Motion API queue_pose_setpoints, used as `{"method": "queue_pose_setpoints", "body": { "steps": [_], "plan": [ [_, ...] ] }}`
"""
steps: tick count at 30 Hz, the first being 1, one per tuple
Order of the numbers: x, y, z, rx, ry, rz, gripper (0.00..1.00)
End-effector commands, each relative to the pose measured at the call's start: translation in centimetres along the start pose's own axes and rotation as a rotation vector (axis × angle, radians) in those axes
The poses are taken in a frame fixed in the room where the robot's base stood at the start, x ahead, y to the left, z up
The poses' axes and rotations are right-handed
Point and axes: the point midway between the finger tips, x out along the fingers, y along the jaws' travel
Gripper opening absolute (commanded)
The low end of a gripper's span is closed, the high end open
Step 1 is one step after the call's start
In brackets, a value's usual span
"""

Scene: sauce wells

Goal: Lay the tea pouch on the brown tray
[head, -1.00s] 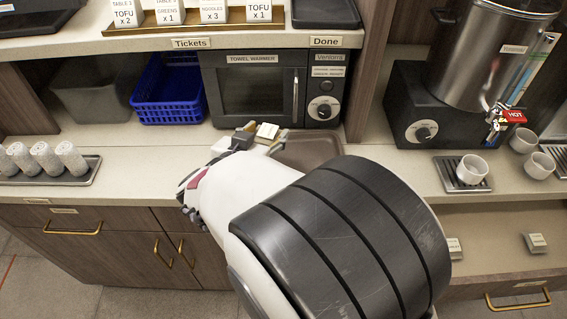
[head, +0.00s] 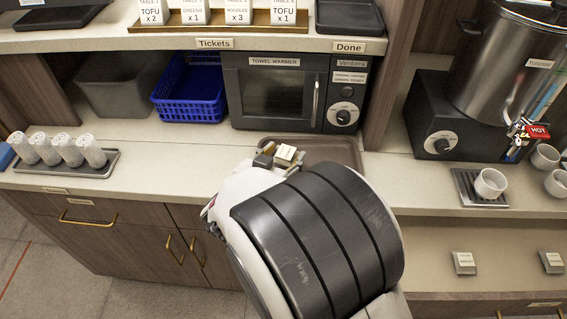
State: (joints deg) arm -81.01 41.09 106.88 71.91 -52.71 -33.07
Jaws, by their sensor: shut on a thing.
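My gripper (head: 277,158) is in front of the towel warmer, at the left part of the brown tray. It is shut on a small tea pouch (head: 286,153) with a pale label. The pouch shows over the tray's left part; I cannot tell whether it touches the tray. The brown tray (head: 338,148) lies on the counter below the towel warmer. My arm hides the tray's front part and much of the gripper.
The towel warmer (head: 290,92) stands right behind the tray. A blue basket (head: 190,92) is to its left. A tray of rolled towels (head: 68,150) is at the left. A hot water urn (head: 500,60) and white cups (head: 490,183) are at the right. Two other pouches (head: 463,262) lie on the lower right shelf.

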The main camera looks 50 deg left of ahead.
Motion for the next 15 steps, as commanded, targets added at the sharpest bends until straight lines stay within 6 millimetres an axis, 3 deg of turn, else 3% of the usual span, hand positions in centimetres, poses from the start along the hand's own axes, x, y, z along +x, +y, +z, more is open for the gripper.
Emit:
{"method": "queue_pose_setpoints", "body": {
  "steps": [9,15],
  "plan": [
    [1.1,0.0,2.7,-0.002,-0.001,0.001,0.27],
    [1.3,0.0,3.2,0.001,0.0,0.0,0.27]
  ]
}}
